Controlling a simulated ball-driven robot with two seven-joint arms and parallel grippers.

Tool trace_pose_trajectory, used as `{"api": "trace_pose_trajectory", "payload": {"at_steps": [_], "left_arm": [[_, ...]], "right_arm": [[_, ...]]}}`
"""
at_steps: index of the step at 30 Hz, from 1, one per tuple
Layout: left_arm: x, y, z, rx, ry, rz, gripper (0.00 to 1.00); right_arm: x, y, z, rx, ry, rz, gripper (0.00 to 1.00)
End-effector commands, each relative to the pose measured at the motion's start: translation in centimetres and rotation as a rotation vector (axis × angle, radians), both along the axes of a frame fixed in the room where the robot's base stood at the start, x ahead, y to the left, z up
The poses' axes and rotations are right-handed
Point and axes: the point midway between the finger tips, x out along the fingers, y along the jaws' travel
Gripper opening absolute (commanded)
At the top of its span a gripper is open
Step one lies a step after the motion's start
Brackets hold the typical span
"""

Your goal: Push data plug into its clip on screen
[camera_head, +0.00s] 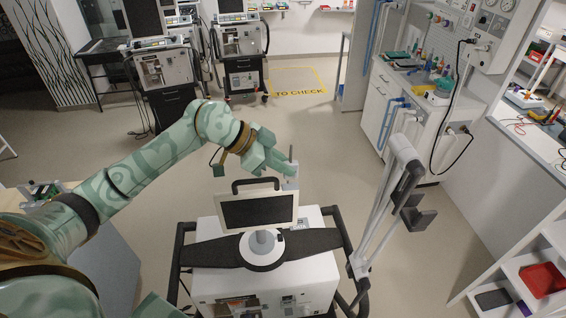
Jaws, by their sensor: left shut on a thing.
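The screen (258,211) is a dark panel in a pale frame with a dark handle loop, standing on top of the white ventilator (215,283). My left gripper (287,171) is just above the screen's top right corner. It is shut on a small pale piece with a thin grey upright part (291,155), which looks like the data plug. The fingers hide much of it. I cannot tell whether the plug touches the screen's edge. The clip cannot be told apart at this size. My right gripper is not in view.
A jointed pale support arm (382,215) rises right of the ventilator. Dark rails (342,232) flank the ventilator. Other ventilators (167,70) stand at the back left. A counter (405,88) with tools lines the right. The floor around the yellow "TO CHECK" marking (298,81) is clear.

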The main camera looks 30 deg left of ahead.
Motion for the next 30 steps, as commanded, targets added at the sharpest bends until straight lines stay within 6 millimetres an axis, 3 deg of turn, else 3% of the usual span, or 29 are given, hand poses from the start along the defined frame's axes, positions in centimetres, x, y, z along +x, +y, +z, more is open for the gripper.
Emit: {"api": "trace_pose_trajectory", "payload": {"at_steps": [5,30], "left_arm": [[0.00,0.00,-1.57,0.000,0.000,0.000,0.00],[-0.03,-0.04,-1.56,0.000,0.000,0.000,0.00]], "right_arm": [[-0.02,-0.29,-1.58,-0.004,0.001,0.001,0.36],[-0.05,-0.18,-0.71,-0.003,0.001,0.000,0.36]]}}
